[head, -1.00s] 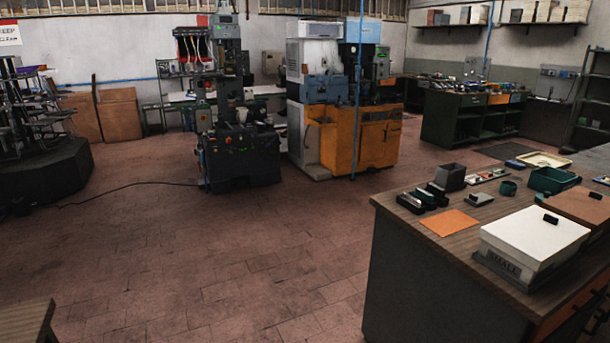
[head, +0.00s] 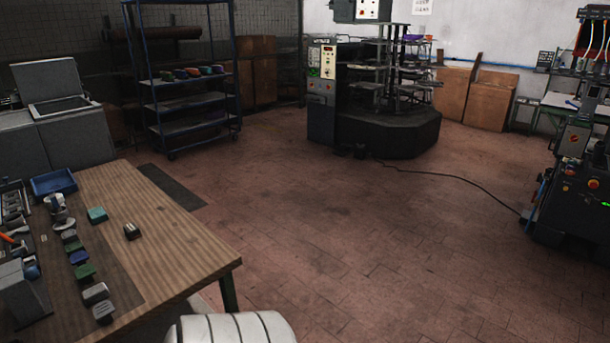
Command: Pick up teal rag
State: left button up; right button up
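A small teal item (head: 97,214), which looks like the folded teal rag, lies on the wooden table (head: 190,254) at the left of the head view. It sits just right of a blue tray (head: 53,183) and a row of small coloured pieces. Its exact shape is too small to tell. Neither of my grippers is in view.
A dark block (head: 132,231) lies right of the teal item. A green piece (head: 85,271) and several others line the table's dark mat. A blue shelf rack (head: 190,105) and a dark round machine (head: 388,130) stand behind. The middle floor (head: 330,240) is mostly open.

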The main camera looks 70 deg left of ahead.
aim_at(97, 215)
jog(key=i+u, duration=0.1)
jog(key=u, duration=0.75)
jog(key=i+l+u, duration=0.1)
jog(key=u, duration=0.3)
jog(key=l+u, duration=0.1)
jog(key=u, duration=0.35)
jog(key=i, duration=0.05)
